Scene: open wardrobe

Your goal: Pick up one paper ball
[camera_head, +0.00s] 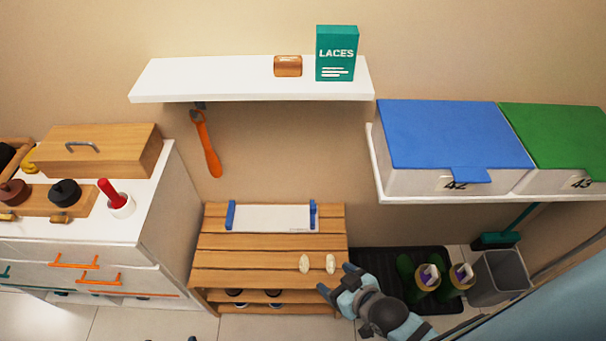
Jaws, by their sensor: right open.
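Two small cream oval pieces, which look like the paper balls, lie side by side near the right front of the slatted wooden bench: the left ball (305,263) and the right ball (330,264). My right gripper (336,278) is open and empty at the bench's front right corner, just below and right of the right ball. Its fingers point up and left, with a gap between them. Two dark tips at the bottom edge may be my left gripper (174,339); almost all of it is cut off.
The wooden bench (270,258) also bears a white tray with blue ends (272,217). Right of it, green boots (425,287) stand on a dark mat (385,259), beside a grey bin (500,276). A white drawer cabinet (150,225) stands left. A shelf with boxes (480,199) overhangs at right.

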